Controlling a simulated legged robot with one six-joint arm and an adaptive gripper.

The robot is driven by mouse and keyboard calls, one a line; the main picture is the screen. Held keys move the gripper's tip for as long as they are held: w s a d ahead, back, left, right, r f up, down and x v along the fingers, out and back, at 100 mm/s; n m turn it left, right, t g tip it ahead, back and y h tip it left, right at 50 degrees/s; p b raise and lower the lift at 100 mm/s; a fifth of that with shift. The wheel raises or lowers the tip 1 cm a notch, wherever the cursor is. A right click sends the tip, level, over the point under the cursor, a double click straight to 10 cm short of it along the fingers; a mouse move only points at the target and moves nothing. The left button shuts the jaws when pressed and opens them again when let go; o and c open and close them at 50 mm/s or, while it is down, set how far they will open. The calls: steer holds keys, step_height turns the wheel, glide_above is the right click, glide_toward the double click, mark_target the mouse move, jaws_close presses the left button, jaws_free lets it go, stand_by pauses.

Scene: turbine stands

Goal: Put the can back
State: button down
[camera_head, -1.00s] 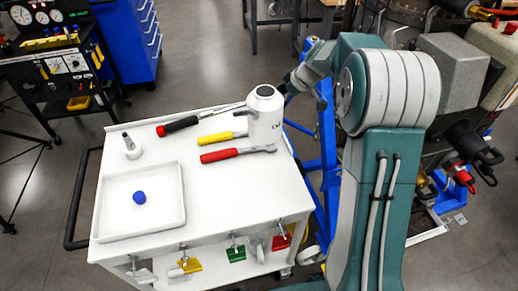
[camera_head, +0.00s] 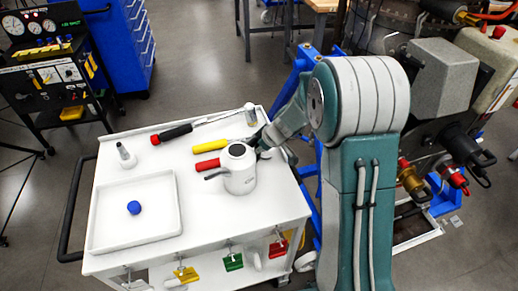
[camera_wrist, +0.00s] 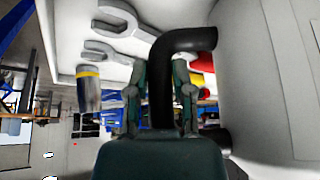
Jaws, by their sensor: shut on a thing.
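The white can (camera_head: 240,172) with a dark round opening on top is at the right part of the white cart top; I cannot tell whether its base touches the cart. My gripper (camera_head: 262,152) is at its far right side and mostly hidden behind it. In the wrist view the can's pale wall (camera_wrist: 265,80) fills the right side. There my gripper (camera_wrist: 158,78) is shut on the can's curved black handle, which runs between the two fingers. A blue cap (camera_head: 134,208) lies in the shallow white tray (camera_head: 107,240) on the cart's left.
Tools with black, yellow (camera_head: 211,118) and red (camera_head: 206,165) handles lie around the can. A small cylinder (camera_head: 250,116) stands at the far right corner. Turbine equipment (camera_head: 440,80) is at the right.

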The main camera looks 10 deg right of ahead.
steer(key=c, duration=0.5)
jaws_free()
steer(key=v, duration=1.2)
steer(key=s+r+m+h, duration=0.2)
steer(key=s+r+m, duration=0.2)
steer(key=s, duration=0.9)
steer(key=s+a+r+m+t+h, duration=0.1)
steer(key=s+r+m, duration=0.3)
steer(key=s, duration=0.9)
steer(key=shift+a+r+m+h, duration=0.2)
steer(key=shift+r+m+h, duration=0.25)
steer(key=shift+r, duration=1.1)
steer(key=shift+w, duration=0.1)
